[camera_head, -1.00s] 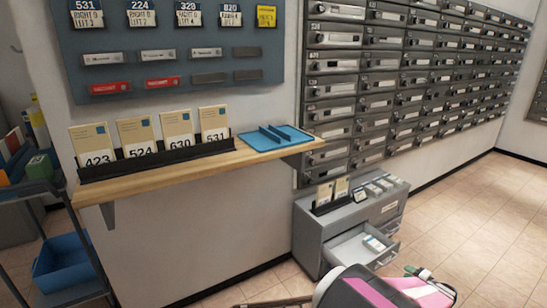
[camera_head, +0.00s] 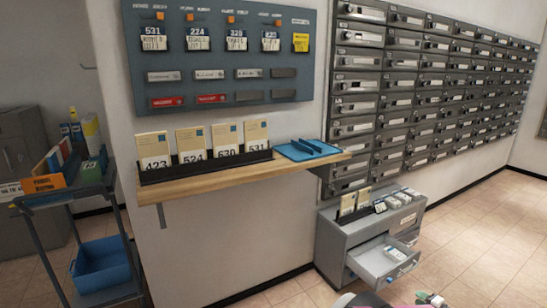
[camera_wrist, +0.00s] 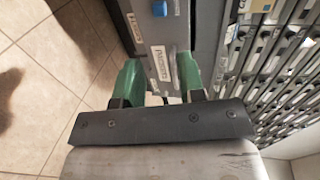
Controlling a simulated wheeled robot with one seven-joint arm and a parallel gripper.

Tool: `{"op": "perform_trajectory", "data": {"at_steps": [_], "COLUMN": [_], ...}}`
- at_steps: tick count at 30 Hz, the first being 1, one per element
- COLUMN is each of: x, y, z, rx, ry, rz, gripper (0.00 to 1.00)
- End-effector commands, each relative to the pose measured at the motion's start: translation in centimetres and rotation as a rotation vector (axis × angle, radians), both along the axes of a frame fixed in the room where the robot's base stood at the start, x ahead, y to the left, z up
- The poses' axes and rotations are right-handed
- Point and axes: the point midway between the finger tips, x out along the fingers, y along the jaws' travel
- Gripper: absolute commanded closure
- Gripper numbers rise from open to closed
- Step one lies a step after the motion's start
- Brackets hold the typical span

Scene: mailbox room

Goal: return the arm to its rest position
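My gripper (camera_wrist: 158,82) shows in the wrist view with its two green fingers apart and nothing held between them. A grey labelled surface (camera_wrist: 160,55) lies beyond the fingers; I cannot tell how far off it is. In the head view, only small pieces of my arm show at the bottom edge, below the low grey cabinet. Most of the arm is out of that picture.
The low grey cabinet (camera_head: 338,240) has an open drawer (camera_head: 367,268) jutting forward. A wooden shelf (camera_head: 225,182) with cards and a blue tray (camera_head: 331,152) is on the wall. Mailboxes (camera_head: 430,90) fill the right wall. A cart (camera_head: 62,196) stands left. Floor (camera_head: 480,235) at right is clear.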

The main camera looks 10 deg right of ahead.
Motion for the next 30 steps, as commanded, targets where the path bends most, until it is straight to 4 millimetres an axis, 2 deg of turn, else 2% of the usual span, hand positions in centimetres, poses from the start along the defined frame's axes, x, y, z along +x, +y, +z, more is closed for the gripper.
{"op": "perform_trajectory", "data": {"at_steps": [10,17,23,30], "x": [2.2,4.4,6.7,9.1], "y": [3.7,7.7,13.4,22.4], "z": [1.4,2.9,4.9,7.9], "rx": [-0.018,-0.046,-0.092,-0.196], "ry": [0.055,0.119,0.208,0.353], "rz": [0.087,0.181,0.306,0.495], "gripper": [0.64,0.64,0.64,0.64]}}
